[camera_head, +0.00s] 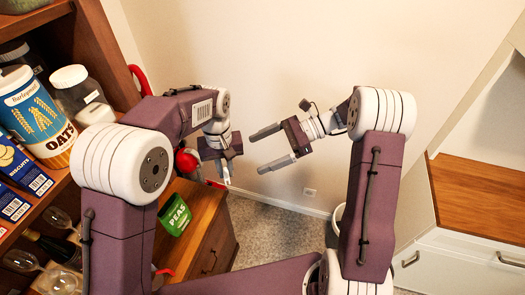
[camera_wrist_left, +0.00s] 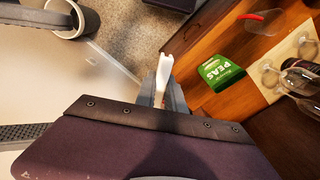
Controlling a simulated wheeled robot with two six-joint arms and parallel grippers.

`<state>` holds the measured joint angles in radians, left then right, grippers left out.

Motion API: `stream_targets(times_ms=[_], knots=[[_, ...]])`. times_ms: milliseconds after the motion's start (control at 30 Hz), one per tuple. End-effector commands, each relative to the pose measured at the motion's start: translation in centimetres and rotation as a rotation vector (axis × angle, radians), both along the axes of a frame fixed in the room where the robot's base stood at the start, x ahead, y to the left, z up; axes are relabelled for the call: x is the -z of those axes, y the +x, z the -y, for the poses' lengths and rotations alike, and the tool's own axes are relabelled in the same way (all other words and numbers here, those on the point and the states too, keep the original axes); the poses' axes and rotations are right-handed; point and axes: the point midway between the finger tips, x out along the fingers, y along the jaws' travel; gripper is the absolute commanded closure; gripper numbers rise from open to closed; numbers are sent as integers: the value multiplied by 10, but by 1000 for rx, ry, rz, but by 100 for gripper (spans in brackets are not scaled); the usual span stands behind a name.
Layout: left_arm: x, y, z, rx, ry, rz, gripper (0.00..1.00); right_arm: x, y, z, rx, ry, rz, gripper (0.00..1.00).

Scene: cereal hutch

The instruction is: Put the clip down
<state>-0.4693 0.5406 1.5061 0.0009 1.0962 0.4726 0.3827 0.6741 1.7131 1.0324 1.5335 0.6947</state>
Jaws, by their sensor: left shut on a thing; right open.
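My left gripper (camera_head: 225,181) points down in the head view, beside the wooden counter and near its back edge. In the left wrist view its fingers (camera_wrist_left: 163,92) are shut on a slim white clip (camera_wrist_left: 165,68), whose forked end sticks out past the fingertips. The clip is hard to make out in the head view. From the wrist it appears over the gap between the floor and the counter edge, touching neither as far as I can tell. My right gripper (camera_head: 271,148) is open and empty, in front of the bare wall.
Shelves at left hold an oats canister (camera_head: 36,112), a jar (camera_head: 80,92) and biscuit boxes (camera_head: 22,168). A white bin (camera_wrist_left: 68,22) stands on the floor.

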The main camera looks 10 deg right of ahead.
Motion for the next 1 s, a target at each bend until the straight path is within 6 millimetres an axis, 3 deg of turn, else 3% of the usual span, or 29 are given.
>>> stream_targets(times_ms=[167,400,600,1000], knots=[[0,0,0,0,0,0,100,8,-1,-19,-6,-1,0,2],[0,0,0,0,0,0,100,30,-2,-71,-9,-3,0,2],[0,0,0,0,0,0,100,42,-2,-101,-5,-4,2,2],[0,0,0,0,0,0,100,47,-2,-111,-3,-5,2,2]])
